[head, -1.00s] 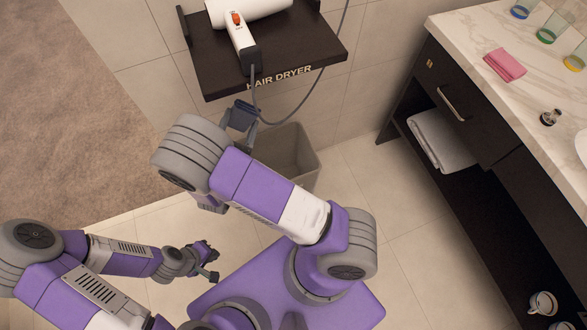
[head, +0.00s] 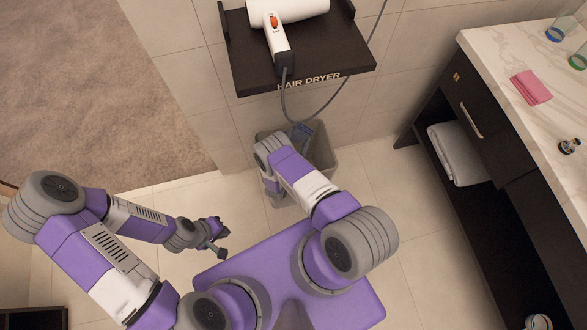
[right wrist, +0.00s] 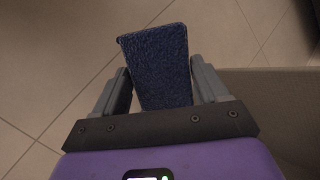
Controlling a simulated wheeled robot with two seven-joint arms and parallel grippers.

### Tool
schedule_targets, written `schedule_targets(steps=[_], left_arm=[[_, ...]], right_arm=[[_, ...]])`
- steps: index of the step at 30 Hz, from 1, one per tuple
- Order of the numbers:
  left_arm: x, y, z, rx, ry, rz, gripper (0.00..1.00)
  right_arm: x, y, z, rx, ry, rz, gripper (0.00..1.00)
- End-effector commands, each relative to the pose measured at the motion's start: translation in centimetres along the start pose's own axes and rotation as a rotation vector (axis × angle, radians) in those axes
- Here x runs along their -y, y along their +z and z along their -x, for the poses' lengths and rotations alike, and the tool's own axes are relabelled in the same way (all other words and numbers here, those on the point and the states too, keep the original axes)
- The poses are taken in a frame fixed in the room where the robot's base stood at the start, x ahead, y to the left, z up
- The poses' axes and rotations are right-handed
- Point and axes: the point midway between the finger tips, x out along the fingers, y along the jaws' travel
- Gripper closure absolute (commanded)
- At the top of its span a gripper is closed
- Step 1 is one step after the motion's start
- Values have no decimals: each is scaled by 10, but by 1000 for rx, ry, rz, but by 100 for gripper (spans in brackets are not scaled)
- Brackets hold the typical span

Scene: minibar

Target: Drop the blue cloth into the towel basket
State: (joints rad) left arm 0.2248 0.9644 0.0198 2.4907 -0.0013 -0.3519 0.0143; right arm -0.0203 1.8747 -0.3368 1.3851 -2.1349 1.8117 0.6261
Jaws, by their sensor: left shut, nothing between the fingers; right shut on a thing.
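The blue cloth (head: 303,133) is held in my right gripper. In the right wrist view the cloth (right wrist: 158,62) stands out between the two fingers of my right gripper (right wrist: 161,80), shut on it. The towel basket (head: 322,158), a grey-beige open bin, stands on the floor below the hair dryer shelf. In the head view the cloth overlaps the basket's opening; its height above the rim is unclear. My right arm hides part of the basket. A beige surface (right wrist: 275,100), perhaps the basket, shows at right in the wrist view. My left gripper (head: 222,238) is shut and empty, low at left.
A dark shelf (head: 345,62) with a white hair dryer (head: 278,35) and hanging cord is just above the basket. A dark vanity (head: 470,150) with a marble top stands at right, holding a pink cloth (head: 531,87) and glasses. Tiled floor between is clear.

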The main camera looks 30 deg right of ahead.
Motion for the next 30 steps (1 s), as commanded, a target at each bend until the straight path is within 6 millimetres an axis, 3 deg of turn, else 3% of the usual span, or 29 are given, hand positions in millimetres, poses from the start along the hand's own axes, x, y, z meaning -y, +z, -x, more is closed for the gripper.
schedule_targets(steps=[15, 26, 27, 30], left_arm=[[15, -2, -41, 0, 0, 0, 100], [16, -2, -44, 0, 0, 0, 100], [16, -2, -44, 0, 0, 0, 100], [16, -2, -44, 0, 0, 0, 100]], right_arm=[[28, -44, 9, 1, -1, 2, 75], [30, -49, 10, 0, 0, 1, 75], [30, -49, 10, 0, 0, 1, 24], [30, -49, 10, 0, 0, 1, 8]])
